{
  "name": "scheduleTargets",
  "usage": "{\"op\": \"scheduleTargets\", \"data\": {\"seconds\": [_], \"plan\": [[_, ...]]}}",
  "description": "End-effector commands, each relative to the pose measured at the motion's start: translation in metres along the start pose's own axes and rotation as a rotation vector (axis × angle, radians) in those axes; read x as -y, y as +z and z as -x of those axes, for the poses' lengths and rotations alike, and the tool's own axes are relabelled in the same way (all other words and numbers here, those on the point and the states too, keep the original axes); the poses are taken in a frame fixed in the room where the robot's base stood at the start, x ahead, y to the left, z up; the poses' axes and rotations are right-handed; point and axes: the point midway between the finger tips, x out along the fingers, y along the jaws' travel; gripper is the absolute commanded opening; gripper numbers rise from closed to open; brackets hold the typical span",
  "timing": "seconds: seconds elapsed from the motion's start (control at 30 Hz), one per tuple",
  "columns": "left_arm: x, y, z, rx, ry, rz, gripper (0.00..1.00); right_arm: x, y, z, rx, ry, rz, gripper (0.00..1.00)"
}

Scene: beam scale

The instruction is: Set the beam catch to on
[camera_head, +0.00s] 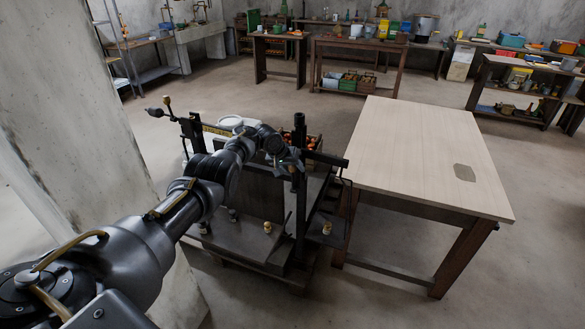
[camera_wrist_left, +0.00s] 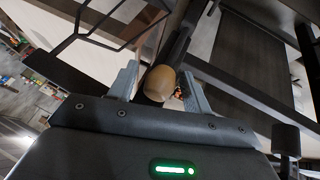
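The dark beam scale (camera_head: 299,190) stands left of the light wooden table. Its upright post rises just beside my left gripper (camera_head: 290,160), which is at the scale's upper part. In the left wrist view a rounded wooden knob (camera_wrist_left: 160,82) sits between the two grey fingers of my left gripper (camera_wrist_left: 162,80). A narrow gap shows at the knob's left side, so the fingers look open around it. A dark bar runs behind the knob. In the head view my arm and gripper hide this knob. I cannot tell the catch's setting. My right gripper is not in view.
A light wooden table (camera_head: 420,150) stands close to the scale's right. Small brass weights (camera_head: 267,227) sit on the scale's platform and right side (camera_head: 327,228). A concrete pillar (camera_head: 75,120) is at the left. Open floor lies behind, with workbenches along the walls.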

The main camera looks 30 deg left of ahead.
Motion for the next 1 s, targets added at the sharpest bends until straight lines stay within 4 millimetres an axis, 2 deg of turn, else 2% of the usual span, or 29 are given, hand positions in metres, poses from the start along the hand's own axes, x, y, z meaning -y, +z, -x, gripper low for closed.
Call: {"op": "scheduleTargets", "data": {"seconds": [0.23,0.37,0.53,0.8,1.0], "plan": [[0.0,0.0,0.001,0.0,0.0,-0.001,0.49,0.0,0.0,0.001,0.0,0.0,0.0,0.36],[0.0,-0.002,0.008,-0.003,0.0,-0.001,0.49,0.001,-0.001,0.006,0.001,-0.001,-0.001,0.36],[0.0,-0.003,0.032,-0.002,-0.003,-0.004,0.49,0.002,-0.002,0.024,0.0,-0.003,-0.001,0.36],[0.0,-0.002,0.079,-0.003,0.0,-0.003,0.49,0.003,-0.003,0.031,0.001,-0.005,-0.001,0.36],[0.0,-0.001,0.102,-0.001,0.001,-0.001,0.49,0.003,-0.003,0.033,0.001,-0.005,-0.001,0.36]]}}
